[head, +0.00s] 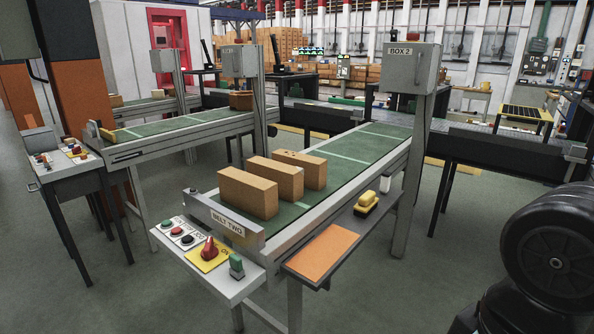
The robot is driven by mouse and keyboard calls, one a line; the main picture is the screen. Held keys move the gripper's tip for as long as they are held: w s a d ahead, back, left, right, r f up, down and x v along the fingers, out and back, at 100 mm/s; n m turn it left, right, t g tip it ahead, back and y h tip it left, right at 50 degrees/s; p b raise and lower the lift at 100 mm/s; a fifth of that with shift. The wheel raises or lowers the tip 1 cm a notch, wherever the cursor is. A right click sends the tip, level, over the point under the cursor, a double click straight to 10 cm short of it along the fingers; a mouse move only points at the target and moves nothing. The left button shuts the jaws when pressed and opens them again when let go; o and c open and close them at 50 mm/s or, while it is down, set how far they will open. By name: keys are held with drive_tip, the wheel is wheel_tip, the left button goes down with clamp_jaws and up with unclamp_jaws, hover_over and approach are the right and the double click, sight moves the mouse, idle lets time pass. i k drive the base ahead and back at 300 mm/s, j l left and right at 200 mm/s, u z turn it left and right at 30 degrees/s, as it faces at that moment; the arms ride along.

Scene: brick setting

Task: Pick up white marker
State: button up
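I cannot make out a white marker for sure. A small pale upright item (385,184) stands on the narrow side shelf along the right side of the near belt, close to the grey post. It is too small to tell what it is. A yellow item with a dark base (367,201) lies just in front of it on the same shelf. My gripper is not in view; only a black part of my own body shows at the lower right.
Brown bricks (248,193) stand on the green belt (375,143). An orange pad (322,252) lies on the side shelf's near end. A control panel (205,249) with a red knob and green item (236,266) fronts the belt. A grey post (413,165) rises beside the shelf.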

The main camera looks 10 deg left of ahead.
sight(385, 181)
drive_tip(key=i+l+u, duration=0.2)
drive_tip(key=i+u, duration=0.15)
drive_tip(key=i, duration=0.4)
drive_tip(key=i+l+u, duration=0.3)
drive_tip(key=i+l, duration=0.15)
drive_tip(key=i, duration=0.25)
drive_tip(key=i+l+u, duration=0.35)
drive_tip(key=i+l, duration=0.2)
drive_tip(key=i, duration=0.15)
